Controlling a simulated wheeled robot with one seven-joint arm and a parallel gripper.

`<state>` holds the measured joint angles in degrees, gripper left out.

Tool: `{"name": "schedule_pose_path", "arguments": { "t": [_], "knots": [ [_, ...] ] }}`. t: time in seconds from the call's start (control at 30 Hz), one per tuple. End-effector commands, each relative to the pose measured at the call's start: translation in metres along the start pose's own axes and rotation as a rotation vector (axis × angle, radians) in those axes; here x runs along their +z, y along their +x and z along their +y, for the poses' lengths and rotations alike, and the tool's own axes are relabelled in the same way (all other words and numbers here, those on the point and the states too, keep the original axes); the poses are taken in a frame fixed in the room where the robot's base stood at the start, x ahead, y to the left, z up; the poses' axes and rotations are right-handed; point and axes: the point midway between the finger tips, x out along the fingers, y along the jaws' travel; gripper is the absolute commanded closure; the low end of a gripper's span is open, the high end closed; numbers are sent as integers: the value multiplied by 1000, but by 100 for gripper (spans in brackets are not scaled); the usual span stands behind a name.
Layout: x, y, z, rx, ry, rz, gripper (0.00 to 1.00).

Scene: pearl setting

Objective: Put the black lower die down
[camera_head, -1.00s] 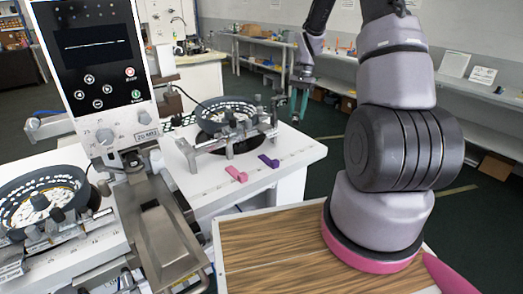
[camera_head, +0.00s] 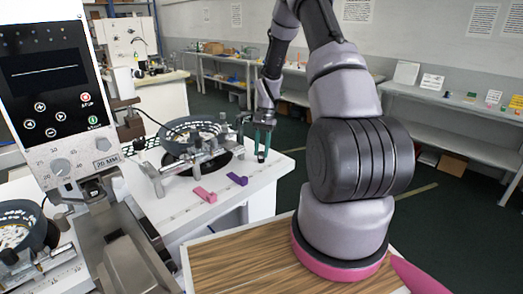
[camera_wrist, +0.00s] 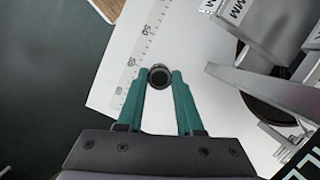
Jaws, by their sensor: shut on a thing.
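My gripper (camera_head: 262,152) has green fingers and hangs over the right end of the white table (camera_head: 262,181), right of the ring fixture. In the wrist view my gripper (camera_wrist: 159,78) is shut on the black lower die (camera_wrist: 159,76), a small dark round piece seen end-on between the fingertips. The white table surface with its printed scale (camera_wrist: 146,45) lies beneath it. I cannot tell whether the die touches the surface. In the head view the die is too small to make out.
A black ring fixture (camera_head: 178,131) with metal clamps stands left of the gripper; grey metal arms (camera_wrist: 265,88) show close on the right in the wrist view. A pink piece (camera_head: 204,194) and a purple piece (camera_head: 238,179) lie near the table's front. The table edge is close by.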

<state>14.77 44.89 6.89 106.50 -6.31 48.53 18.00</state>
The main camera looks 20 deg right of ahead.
Motion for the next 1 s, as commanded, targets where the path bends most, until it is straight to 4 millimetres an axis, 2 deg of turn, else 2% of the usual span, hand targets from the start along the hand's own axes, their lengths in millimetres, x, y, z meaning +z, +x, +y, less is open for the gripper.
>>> {"name": "schedule_pose_path", "arguments": {
  "t": [0.07, 0.1, 0.13, 0.17, 0.47, 0.57, 0.67, 1.0],
  "knots": [
    [-1, 3, 0, 0, 0, 0, 100],
    [-1, 2, 0, 0, 0, 0, 53],
    [-1, 2, 0, 0, 0, 0, 42],
    [-1, 2, 0, 0, 0, 0, 35],
    [0, 2, 0, 0, 0, 0, 35],
    [0, -4, 0, 0, 0, 1, 35],
    [0, -18, 0, -1, -1, 3, 35],
    [0, -90, 0, -1, -1, 4, 35]
  ]
}}
